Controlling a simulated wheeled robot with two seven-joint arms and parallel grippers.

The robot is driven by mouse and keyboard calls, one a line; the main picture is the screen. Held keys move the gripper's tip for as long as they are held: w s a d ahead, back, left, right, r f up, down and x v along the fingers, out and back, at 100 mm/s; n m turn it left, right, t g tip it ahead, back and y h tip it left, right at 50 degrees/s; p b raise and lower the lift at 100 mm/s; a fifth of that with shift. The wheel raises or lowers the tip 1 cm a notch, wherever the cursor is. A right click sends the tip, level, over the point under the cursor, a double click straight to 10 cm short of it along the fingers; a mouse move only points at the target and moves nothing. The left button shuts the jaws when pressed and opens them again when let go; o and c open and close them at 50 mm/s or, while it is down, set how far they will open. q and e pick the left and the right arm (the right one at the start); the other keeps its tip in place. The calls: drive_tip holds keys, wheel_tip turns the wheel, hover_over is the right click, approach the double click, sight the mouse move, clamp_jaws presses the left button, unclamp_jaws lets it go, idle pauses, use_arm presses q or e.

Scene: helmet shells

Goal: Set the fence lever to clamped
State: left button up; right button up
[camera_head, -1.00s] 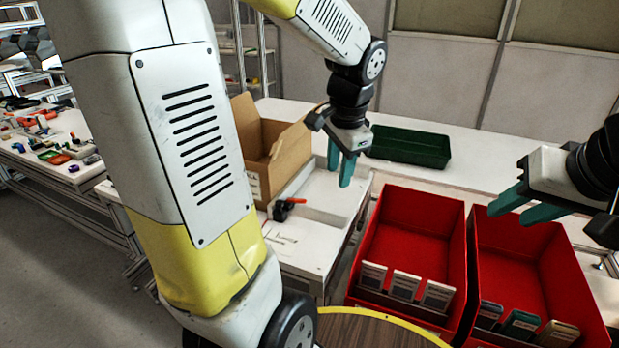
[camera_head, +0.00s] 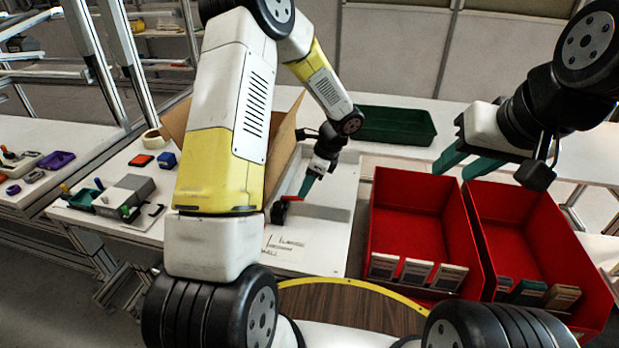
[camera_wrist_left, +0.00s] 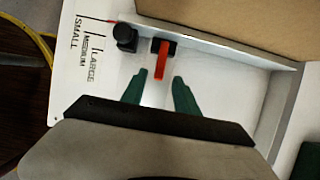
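The red fence lever (camera_head: 292,198) rises from a small black block on the white fixture, beside a round black knob (camera_wrist_left: 125,37). In the left wrist view the lever (camera_wrist_left: 161,61) points from its block toward my gripper. My left gripper (camera_head: 308,186) is just beside the lever in the head view. In the left wrist view its green fingertips (camera_wrist_left: 159,82) are apart, with the lever's free end in front of the gap. I cannot tell whether they touch. My right gripper (camera_head: 452,172) is open and empty above the red bins.
A cardboard box (camera_head: 283,150) stands behind the fixture, close to my left arm. SMALL, MEDIUM and LARGE marks (camera_wrist_left: 88,55) are on the fixture. Red bins (camera_head: 408,205) with cards stand to the right, and a green tray (camera_head: 395,126) is at the back.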

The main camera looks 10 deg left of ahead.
sight(293, 198)
use_arm(q)
drive_tip(key=shift+x, duration=2)
drive_tip(key=shift+d, duration=0.1)
clamp_jaws()
